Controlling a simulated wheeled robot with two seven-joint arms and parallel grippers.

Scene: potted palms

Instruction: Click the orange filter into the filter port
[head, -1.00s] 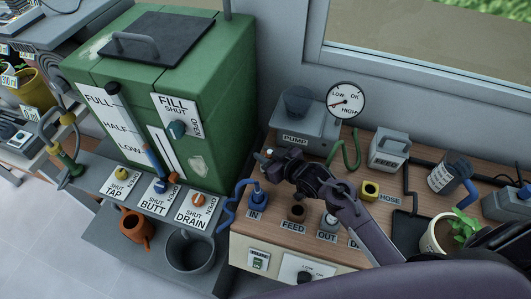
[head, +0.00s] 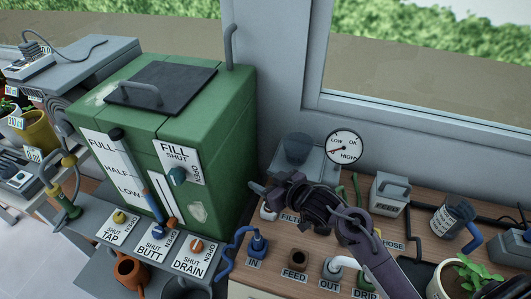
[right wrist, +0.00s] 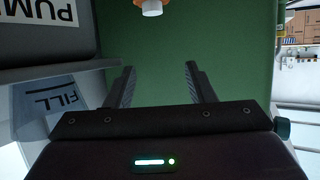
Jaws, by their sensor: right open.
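My right gripper (head: 258,190) is open and empty. It hangs over the back of the wooden bench, in front of the grey pump, pointing left toward the green tank. Its two fingers (right wrist: 160,88) stand apart in the right wrist view with nothing between them. A label partly reading FILT (head: 290,218) shows just below my gripper, with a small white cylinder (head: 268,212) at its left; the arm hides much there. An orange and white piece (right wrist: 151,6) is cut by the top edge of the wrist view, ahead of the fingers; I cannot tell if it is the filter.
The green tank (head: 225,125) stands left of the bench, with the knob shelf (head: 140,245) before it. The pump (head: 318,160) and gauge (head: 345,147) are behind my gripper. FEED (head: 295,260) and OUT (head: 331,268) ports lie in front.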

